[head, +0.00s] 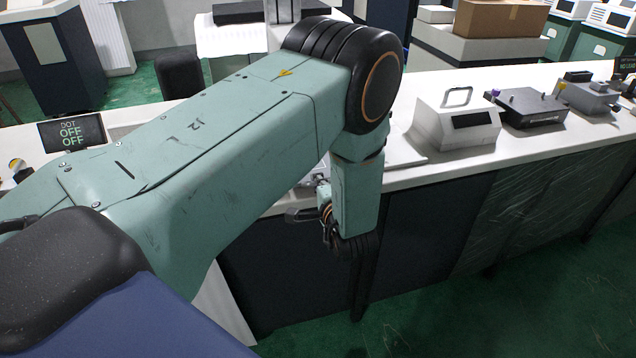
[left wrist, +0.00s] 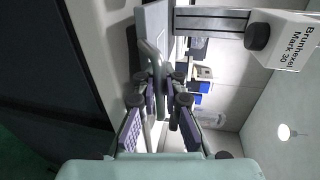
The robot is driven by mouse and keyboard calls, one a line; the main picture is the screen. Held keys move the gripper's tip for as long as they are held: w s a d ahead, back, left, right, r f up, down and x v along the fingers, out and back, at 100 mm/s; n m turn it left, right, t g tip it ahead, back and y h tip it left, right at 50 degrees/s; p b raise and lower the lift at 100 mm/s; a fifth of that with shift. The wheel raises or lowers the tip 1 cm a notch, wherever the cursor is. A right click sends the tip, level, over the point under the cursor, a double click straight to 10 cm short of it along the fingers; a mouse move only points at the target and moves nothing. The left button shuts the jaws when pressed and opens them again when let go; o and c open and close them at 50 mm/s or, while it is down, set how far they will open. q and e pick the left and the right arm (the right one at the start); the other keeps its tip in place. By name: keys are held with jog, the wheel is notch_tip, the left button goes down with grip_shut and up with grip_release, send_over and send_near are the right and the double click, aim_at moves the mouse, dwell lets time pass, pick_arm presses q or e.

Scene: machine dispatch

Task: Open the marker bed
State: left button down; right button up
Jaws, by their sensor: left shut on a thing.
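My left gripper (left wrist: 160,98) is shut on what looks like this bar; the exact contact is partly hidden by the fingers. In the head view my left gripper (head: 308,214) is at the counter's front edge, and my arm hides most of the marker. My right gripper is not in view.
The white counter (head: 410,176) runs across the head view over dark cabinets. A white box with a handle (head: 457,124) and a dark flat device (head: 530,106) stand on it to the right. A small screen reading "OFF" (head: 72,133) is at the left. Green floor in front is clear.

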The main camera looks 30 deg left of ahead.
pick_arm(q)
jog(key=shift+s+d+f, duration=0.1)
jog(key=shift+s+d, duration=0.15)
jog(key=shift+d, duration=0.15)
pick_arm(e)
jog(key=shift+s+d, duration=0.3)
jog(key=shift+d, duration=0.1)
pick_arm(q)
jog(key=c, duration=1.7)
grip_release()
jog(key=shift+s+d, duration=0.1)
jog(key=shift+v, duration=3.8)
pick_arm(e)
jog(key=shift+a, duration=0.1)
pick_arm(q)
jog(key=shift+s+d+r, duration=0.1)
jog(key=shift+r, duration=0.15)
jog(key=shift+f, duration=0.1)
